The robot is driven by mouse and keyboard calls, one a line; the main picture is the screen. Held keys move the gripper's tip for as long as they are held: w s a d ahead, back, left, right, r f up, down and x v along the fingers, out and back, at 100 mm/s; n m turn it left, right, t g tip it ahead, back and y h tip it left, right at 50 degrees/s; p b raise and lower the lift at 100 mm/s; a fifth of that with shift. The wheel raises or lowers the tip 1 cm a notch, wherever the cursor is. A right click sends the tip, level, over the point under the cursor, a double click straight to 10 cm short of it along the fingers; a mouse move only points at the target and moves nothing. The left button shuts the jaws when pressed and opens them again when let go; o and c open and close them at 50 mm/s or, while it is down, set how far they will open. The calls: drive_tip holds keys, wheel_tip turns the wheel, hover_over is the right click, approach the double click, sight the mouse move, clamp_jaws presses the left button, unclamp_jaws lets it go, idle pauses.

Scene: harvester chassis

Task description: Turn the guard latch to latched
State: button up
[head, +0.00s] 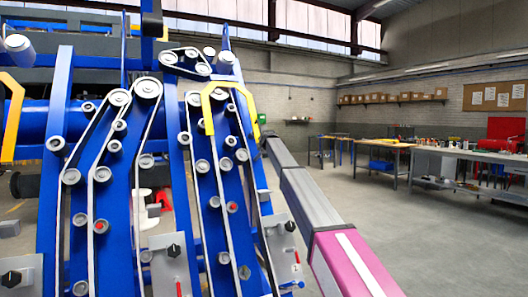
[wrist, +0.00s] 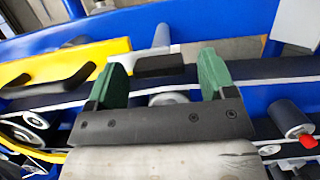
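My gripper (wrist: 163,72) is open, its two green fingers well apart in the wrist view. A black block with a light grey plate (wrist: 160,62) shows between and just beyond the fingertips; it may be the guard latch, but I cannot tell its setting. No contact with it is visible. A yellow guard (wrist: 65,62) with a black handle-like bar lies left of the fingers. In the head view the yellow guard (head: 209,108) is on the blue chassis, and my gripper's green part (head: 262,119) shows just right of it, with the fingertips hidden.
Blue chassis panels (head: 62,120) carry several rollers and belts around the gripper. Grey plates with black knobs (head: 174,251) and red-tipped levers sit low at the front. Another yellow guard (head: 12,115) is at far left. Workbenches (head: 470,155) stand far right; the floor between is clear.

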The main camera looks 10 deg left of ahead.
drive_tip(key=v, duration=1)
drive_tip(key=shift+s, duration=0.4)
drive_tip(key=shift+r, duration=0.1)
